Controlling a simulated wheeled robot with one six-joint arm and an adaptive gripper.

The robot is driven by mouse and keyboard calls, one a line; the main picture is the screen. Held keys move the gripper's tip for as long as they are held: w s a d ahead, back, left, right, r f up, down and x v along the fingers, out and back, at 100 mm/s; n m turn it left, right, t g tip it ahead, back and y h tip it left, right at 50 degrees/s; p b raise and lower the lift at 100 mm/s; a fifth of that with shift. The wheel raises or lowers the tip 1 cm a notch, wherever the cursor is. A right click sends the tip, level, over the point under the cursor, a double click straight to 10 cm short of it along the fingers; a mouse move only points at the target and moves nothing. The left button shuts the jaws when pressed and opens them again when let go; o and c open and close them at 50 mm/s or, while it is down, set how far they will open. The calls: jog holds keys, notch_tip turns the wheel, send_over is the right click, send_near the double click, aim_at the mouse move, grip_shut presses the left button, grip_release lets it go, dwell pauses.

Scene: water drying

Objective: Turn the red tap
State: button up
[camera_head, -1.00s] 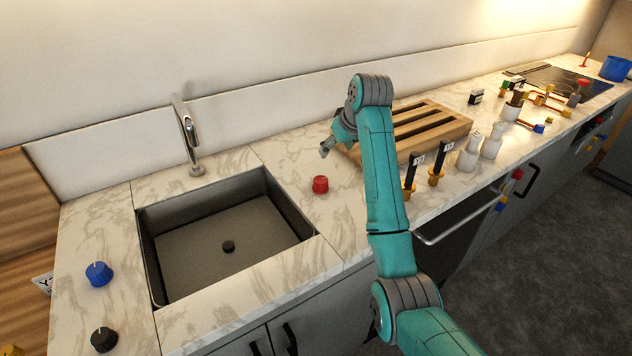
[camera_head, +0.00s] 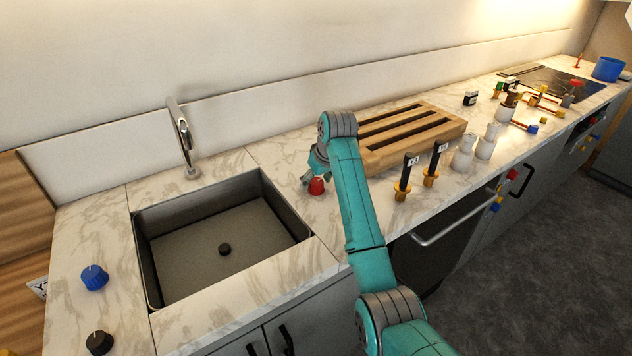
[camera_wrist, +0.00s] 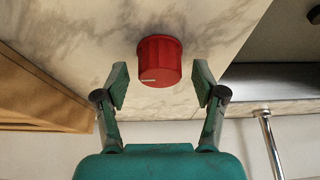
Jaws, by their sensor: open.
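The red tap (camera_head: 316,186) is a short ribbed knob on the marble counter, right of the sink. It also shows in the wrist view (camera_wrist: 160,60), with a white mark on its side. My gripper (camera_head: 311,177) is at the tap in the head view, coming from behind and above. In the wrist view my gripper (camera_wrist: 161,84) is open, one finger on each side of the tap's near edge, with a visible gap on both sides. Nothing is held. My arm hides part of the counter to the right.
The sink (camera_head: 140,235) with a tall faucet (camera_head: 184,140) is to the left. A slatted wooden rack (camera_head: 440,130) stands close on the right. Black-handled holders (camera_head: 404,175) and white bottles (camera_head: 463,155) stand beyond my arm. A blue knob (camera_head: 94,277) and a black knob (camera_head: 99,342) are far left.

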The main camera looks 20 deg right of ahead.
jog(key=shift+w+f, duration=0.15)
jog(key=shift+f, duration=0.2)
jog(key=c, duration=1.1)
jog(key=shift+c, duration=0.2)
